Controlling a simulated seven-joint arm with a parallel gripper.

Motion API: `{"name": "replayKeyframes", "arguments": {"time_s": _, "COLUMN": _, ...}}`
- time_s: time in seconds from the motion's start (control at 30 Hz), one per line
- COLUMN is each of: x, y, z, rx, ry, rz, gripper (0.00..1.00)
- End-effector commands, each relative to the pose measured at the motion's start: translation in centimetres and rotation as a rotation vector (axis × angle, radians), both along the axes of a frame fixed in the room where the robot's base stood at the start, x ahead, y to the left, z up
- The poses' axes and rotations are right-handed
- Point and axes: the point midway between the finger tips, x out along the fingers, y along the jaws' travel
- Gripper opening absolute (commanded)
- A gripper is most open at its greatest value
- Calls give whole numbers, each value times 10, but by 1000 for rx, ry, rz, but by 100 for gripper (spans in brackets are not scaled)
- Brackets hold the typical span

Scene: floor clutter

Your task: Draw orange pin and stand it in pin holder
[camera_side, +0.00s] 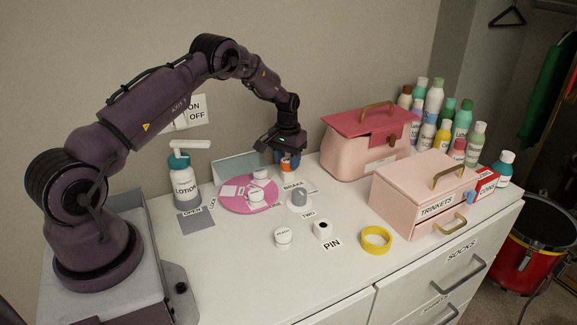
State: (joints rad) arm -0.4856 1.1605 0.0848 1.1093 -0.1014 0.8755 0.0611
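My gripper (284,157) points down over the back middle of the white top, right of the pink disc. A small orange piece (288,164), likely the orange pin, shows at the fingertips, with a bit of blue beside it. The fingers and the arm's end hide most of it, so I cannot tell whether the gripper is closed on it. A small white block with a dark hole on top (322,228), likely the pin holder, stands nearer the front, behind a label reading PIN (332,244). Nothing stands in its hole.
A pink disc (238,206) carries white pieces. A grey-topped knob (299,198), a round white piece (283,238) and a yellow ring (376,240) stand near the holder. A lotion bottle (184,182) is left; a pink case (350,154), trinket box (400,203) and several bottles are right.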

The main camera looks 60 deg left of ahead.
Motion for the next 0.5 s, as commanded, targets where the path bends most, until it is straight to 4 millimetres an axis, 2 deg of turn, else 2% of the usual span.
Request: {"name": "replayKeyframes", "arguments": {"time_s": 0.5, "x": 0, "y": 0, "z": 6, "rx": 0, "ry": 0, "rz": 0, "gripper": 12}}
